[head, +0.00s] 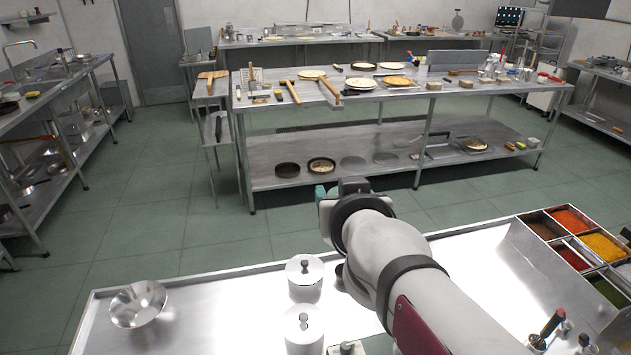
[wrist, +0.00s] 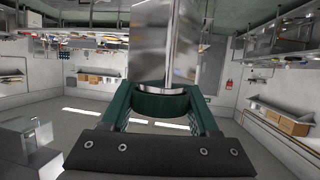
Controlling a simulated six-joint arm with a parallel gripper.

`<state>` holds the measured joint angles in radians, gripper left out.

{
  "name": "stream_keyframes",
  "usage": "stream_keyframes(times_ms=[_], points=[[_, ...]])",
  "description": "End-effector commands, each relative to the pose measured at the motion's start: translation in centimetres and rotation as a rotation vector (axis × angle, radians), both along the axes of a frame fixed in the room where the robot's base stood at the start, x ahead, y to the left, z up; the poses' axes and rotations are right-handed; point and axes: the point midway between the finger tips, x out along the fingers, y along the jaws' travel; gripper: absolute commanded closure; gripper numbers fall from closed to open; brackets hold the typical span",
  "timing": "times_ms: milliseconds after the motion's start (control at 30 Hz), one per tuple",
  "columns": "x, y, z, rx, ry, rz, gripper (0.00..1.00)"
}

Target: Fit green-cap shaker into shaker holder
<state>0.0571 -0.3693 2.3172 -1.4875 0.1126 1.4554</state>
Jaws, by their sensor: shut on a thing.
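My gripper (wrist: 160,118) is shut on the green-cap shaker (wrist: 152,45). In the wrist view the green cap (wrist: 160,101) sits between the teal fingers, and the shiny metal body extends away from it to the picture's top edge. In the head view my gripper (head: 322,193) is beyond the far edge of the near counter. Only a bit of teal finger shows there; my wrist hides most of the gripper, and I cannot make out the shaker. I cannot identify the shaker holder in either view.
The near steel counter (head: 215,290) carries a metal bowl (head: 138,304), two white lidded canisters (head: 304,278) (head: 304,330) and a rack of spice bins (head: 575,240) at right. Dark-handled items (head: 547,327) stand at lower right. A laden worktable (head: 300,108) stands beyond open floor.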

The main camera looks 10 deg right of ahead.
Motion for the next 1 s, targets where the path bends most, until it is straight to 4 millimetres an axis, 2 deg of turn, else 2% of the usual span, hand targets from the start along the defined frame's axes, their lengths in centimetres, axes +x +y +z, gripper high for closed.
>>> stream_keyframes(times_ms=[33, 133, 267, 333, 467, 567, 667, 800, 900, 1000], points=[[-0.4, -1.2, -0.2, -0.001, -0.002, 0.022, 1.0], [-0.7, -2.3, -0.3, 0.005, -0.006, 0.106, 1.0], [-0.4, -4.0, -0.4, 0.01, 0.002, 0.202, 1.0], [0.0, -5.6, -0.9, 0.015, 0.017, 0.25, 1.0], [0.3, -10.5, -3.5, 0.021, 0.047, 0.312, 1.0], [-0.5, -14.5, -6.3, 0.024, 0.055, 0.329, 1.0], [-2.3, -18.7, -9.7, 0.026, 0.055, 0.324, 1.0], [-6.9, -24.2, -15.5, 0.025, 0.045, 0.295, 1.0], [-10.7, -26.7, -19.3, 0.025, 0.035, 0.273, 1.0], [-13.8, -28.0, -22.0, 0.023, 0.025, 0.259, 1.0]])
